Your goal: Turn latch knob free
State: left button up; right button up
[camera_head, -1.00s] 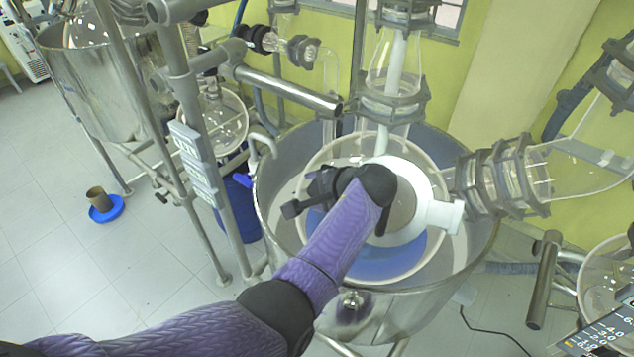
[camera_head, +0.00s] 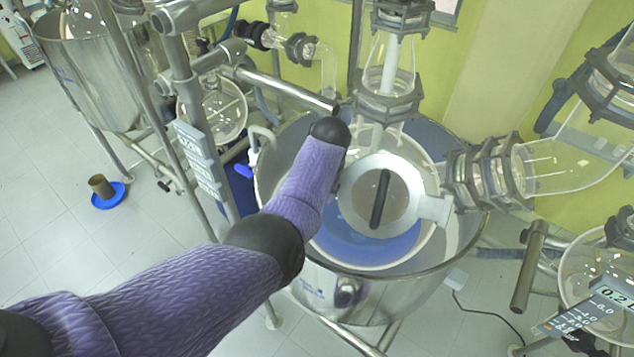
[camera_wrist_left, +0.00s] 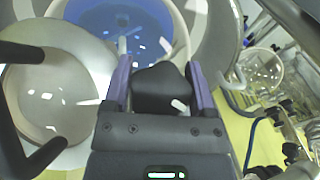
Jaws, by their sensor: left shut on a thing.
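The black latch knob (camera_wrist_left: 160,90) shows in the left wrist view between the two fingers of my left gripper (camera_wrist_left: 160,74). The fingers are shut on its sides. In the head view my purple left arm reaches to the left side of the reactor's round hatch (camera_head: 349,212), and its wrist hides the gripper and the knob. The hatch has a pale ring, a see-through middle and a black bar handle (camera_head: 380,198). How far the knob is turned cannot be told. My right gripper is not in view.
The hatch sits on the lid of a steel vessel (camera_head: 440,285). A glass column (camera_head: 388,75) rises behind it, and a clamped glass elbow (camera_head: 570,165) stands at the right. A steel pipe frame (camera_head: 290,92) stands close on the left.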

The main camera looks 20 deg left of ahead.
pick_arm(q)
jog(key=shift+d+n+h+p, duration=0.1)
jog(key=shift+n+h+p, duration=0.2)
jog(key=shift+n+h, duration=0.6)
jog(key=shift+s+f+n+h, duration=0.1)
jog(key=shift+f+n+h, duration=0.05)
jog(key=shift+n+h, duration=0.55)
jog(key=shift+d, duration=0.1)
jog(key=o, duration=1.2)
jog(key=shift+c, duration=0.2)
